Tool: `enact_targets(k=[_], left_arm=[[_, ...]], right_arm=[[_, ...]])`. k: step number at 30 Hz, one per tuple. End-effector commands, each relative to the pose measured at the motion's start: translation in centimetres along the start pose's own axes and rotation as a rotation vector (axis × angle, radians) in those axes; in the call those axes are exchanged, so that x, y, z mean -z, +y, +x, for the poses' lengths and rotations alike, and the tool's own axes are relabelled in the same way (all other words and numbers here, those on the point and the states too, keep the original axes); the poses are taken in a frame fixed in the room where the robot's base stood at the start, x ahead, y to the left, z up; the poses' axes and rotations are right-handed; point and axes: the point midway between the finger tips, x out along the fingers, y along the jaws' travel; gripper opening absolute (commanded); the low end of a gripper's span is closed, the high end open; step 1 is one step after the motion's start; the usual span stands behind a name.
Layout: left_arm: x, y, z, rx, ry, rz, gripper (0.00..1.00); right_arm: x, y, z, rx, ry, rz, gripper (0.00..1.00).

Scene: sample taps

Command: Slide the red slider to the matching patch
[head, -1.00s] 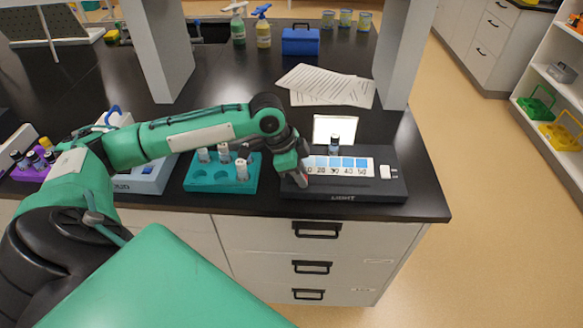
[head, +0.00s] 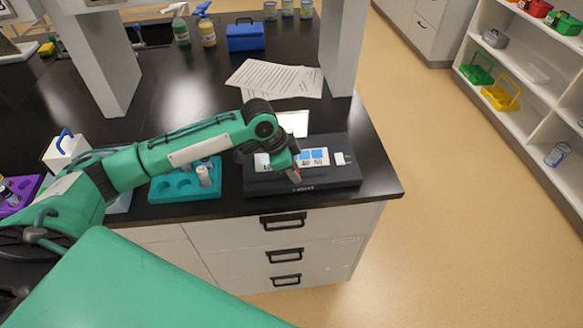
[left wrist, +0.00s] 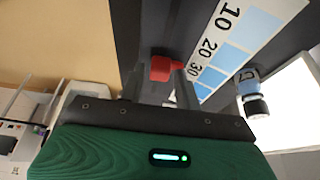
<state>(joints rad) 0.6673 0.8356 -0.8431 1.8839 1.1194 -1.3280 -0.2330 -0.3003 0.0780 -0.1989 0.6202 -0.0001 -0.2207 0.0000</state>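A black light box (head: 345,182) stands at the bench's front right corner. Its white strip of numbered blue patches (head: 320,156) also shows in the left wrist view (left wrist: 233,50). The red slider (left wrist: 163,68) is beside the strip, near the 30 mark, between my left gripper's fingertips (left wrist: 163,80). The fingers appear closed on it. In the head view my left gripper (head: 293,172) reaches down over the box and hides the middle patches. A vial with a dark cap (left wrist: 250,92) stands on the strip's far side, before the bright panel (head: 293,122). My right gripper is out of view.
A teal rack (head: 175,188) with a vial is left of the box, below my forearm. A purple rack (head: 18,198) is at far left. Papers (head: 275,78) and a grey post (head: 343,45) are behind. The bench's right edge is close to the box.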

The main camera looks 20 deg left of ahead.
Motion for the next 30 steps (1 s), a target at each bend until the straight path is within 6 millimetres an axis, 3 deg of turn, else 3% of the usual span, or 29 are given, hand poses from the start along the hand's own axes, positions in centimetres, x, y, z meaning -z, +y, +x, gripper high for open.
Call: enact_targets(k=[10,14,30], left_arm=[[0.0,0.0,-0.1,-0.001,0.000,0.000,0.44],[-0.1,-0.1,-1.0,0.002,0.000,0.000,0.44],[0.0,0.0,-12.0,0.002,0.000,0.000,0.44]], right_arm=[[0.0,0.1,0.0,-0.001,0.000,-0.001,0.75],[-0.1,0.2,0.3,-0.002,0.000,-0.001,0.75],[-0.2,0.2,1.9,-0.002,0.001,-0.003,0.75]])
